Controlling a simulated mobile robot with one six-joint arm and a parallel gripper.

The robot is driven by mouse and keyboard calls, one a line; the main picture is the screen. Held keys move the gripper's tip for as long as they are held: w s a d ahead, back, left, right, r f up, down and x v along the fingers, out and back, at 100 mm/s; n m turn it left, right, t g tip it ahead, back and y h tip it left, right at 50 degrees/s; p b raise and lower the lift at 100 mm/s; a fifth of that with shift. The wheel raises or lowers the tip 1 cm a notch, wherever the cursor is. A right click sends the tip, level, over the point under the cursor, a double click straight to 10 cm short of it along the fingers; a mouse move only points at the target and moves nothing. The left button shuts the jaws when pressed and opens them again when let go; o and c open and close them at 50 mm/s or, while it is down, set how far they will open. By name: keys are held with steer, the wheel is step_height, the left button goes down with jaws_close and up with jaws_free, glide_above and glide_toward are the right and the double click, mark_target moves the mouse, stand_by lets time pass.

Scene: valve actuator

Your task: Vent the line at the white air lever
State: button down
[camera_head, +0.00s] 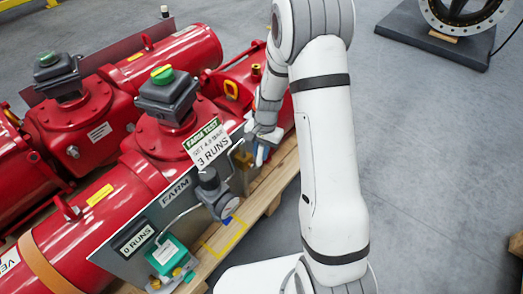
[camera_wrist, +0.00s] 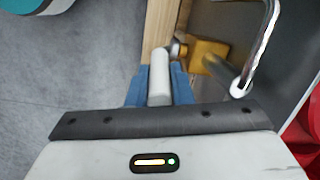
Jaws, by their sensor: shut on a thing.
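The white air lever (camera_wrist: 159,76) stands between the blue fingers of my gripper (camera_wrist: 158,90) in the wrist view, and the gripper is shut on it. A brass valve body (camera_wrist: 207,52) sits just right of the lever's far end. In the head view my gripper (camera_head: 264,140) is at the right end of the grey panel, and a small white piece of the lever (camera_head: 259,155) shows below it. The arm and gripper hide most of the valve in the head view.
Red actuators (camera_head: 180,125) with dark top boxes fill the left. The grey FARM panel (camera_head: 150,215) bears a "3 RUNS" card (camera_head: 210,145), a regulator (camera_head: 213,190) and a green box (camera_head: 170,255). A bent metal tube (camera_wrist: 268,45) runs close right of my gripper.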

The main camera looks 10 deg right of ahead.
steer(key=c, duration=1.3)
jaws_free()
steer(key=shift+w+d+r+p, duration=0.15)
steer(key=shift+r+p, duration=0.35)
steer(key=shift+r, duration=0.8)
steer(key=shift+w+d+r+p, duration=0.15)
steer(key=shift+r+p, duration=0.3)
steer(key=shift+r, duration=0.85)
steer(key=shift+w+d+r+p, duration=0.15)
steer(key=shift+r+p, duration=0.35)
steer(key=shift+r, duration=0.8)
steer(key=shift+s, duration=0.1)
